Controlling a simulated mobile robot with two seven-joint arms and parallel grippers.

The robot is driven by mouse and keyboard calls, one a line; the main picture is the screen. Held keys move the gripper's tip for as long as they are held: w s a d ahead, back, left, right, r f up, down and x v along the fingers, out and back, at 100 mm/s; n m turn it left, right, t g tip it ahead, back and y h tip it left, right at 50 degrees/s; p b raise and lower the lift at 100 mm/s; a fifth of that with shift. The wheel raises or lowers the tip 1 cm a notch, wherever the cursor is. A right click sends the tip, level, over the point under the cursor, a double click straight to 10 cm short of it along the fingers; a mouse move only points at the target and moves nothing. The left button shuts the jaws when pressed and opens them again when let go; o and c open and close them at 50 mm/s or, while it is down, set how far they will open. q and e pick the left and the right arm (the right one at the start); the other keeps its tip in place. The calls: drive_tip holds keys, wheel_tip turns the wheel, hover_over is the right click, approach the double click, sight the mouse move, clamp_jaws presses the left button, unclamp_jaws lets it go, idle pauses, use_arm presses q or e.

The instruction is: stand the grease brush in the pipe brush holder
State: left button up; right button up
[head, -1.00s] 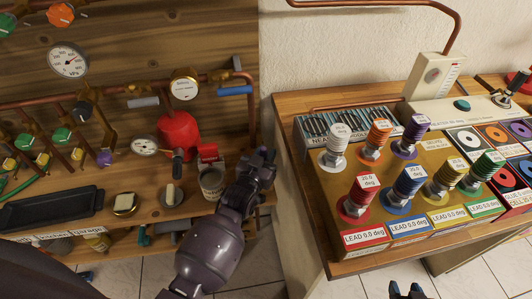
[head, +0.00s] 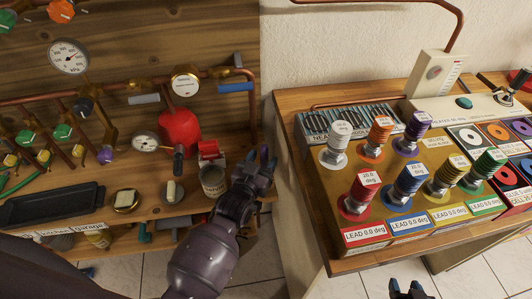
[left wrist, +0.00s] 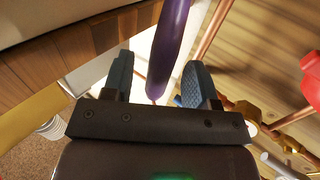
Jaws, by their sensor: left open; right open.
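A slender purple handle (left wrist: 172,40), which looks like the grease brush, runs between the two spread fingers of my left gripper (left wrist: 158,85) in the left wrist view. It narrows to a thin tip near the palm. In the head view my left gripper (head: 261,165) is open at the right end of the wooden bench, with a small purple part (head: 264,153) between its fingertips. A grey labelled can (head: 212,181), possibly the pipe brush holder, stands just left of it; its label is unreadable. My right gripper (head: 406,288) is open and empty at the bottom edge.
A red vessel (head: 179,132) and copper pipes with gauges stand behind the can. Two dishes with pale blocks (head: 124,200) and a black tray (head: 55,206) lie to the left. A panel with coloured knobs (head: 365,190) is at right, across a gap.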

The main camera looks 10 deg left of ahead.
use_arm(q)
drive_tip(key=s+a, duration=0.1)
drive_tip(key=s, duration=0.6)
drive_tip(key=shift+s+a, duration=0.25)
idle(0.4)
